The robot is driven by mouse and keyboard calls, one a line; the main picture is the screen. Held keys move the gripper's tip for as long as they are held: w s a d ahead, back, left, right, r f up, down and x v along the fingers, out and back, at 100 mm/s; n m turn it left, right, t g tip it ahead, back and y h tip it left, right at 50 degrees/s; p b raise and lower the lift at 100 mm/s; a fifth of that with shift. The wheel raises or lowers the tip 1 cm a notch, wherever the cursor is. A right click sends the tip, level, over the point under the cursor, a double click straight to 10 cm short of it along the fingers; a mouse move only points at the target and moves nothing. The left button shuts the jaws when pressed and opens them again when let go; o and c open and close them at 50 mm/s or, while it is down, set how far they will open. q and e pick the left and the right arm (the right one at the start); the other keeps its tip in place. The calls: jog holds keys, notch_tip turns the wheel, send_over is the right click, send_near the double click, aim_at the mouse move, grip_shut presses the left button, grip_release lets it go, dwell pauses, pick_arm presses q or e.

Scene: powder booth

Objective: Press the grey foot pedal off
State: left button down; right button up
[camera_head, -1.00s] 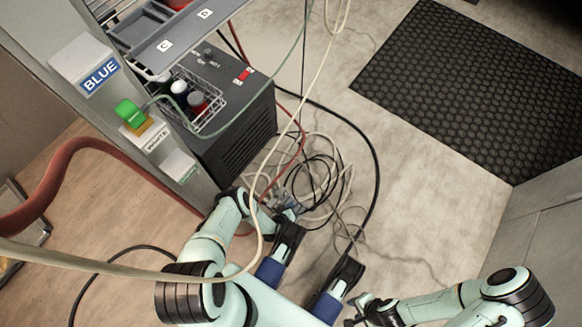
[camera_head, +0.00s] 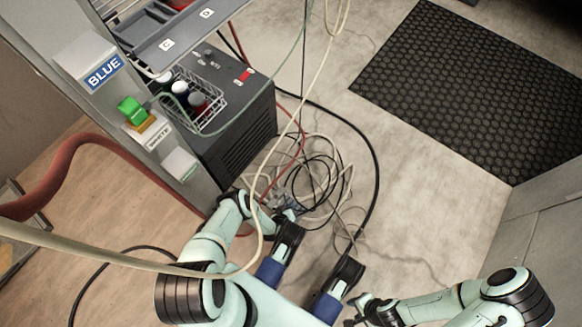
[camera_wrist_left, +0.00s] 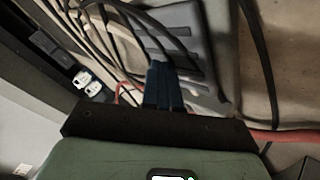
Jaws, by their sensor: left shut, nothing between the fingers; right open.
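In the left wrist view a grey ribbed piece that looks like the foot pedal (camera_wrist_left: 200,45) lies on the floor among cables. My left gripper (camera_wrist_left: 163,75) is shut and empty, its dark blue fingers in front of the pedal; I cannot tell whether they touch it. In the head view my left gripper (camera_head: 287,213) is low over the floor by the cable tangle, and the pedal is too small and covered there to make out clearly. My right gripper (camera_head: 357,312) is at the bottom, open, away from the pedal.
Loose cables (camera_head: 318,185) lie around the left gripper. A dark cabinet (camera_head: 240,130) with a wire basket stands beside it. A pillar (camera_head: 105,100) carries a green button (camera_head: 130,110). A pale hose crosses over my left arm. A black mat (camera_head: 480,90) lies on clear floor at right.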

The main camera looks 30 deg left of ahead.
pick_arm(q)
jog(key=shift+s+f+p, duration=0.1)
jog(key=shift+s+p, duration=0.05)
jog(key=shift+p, duration=0.15)
jog(key=shift+r+p, duration=0.2)
jog(key=shift+p, duration=0.1)
notch_tip(320, 180, up, 6)
jog(key=p, duration=0.4)
jog(key=shift+f+p, duration=0.2)
jog(key=shift+p, duration=0.15)
jog(key=shift+f, duration=0.1)
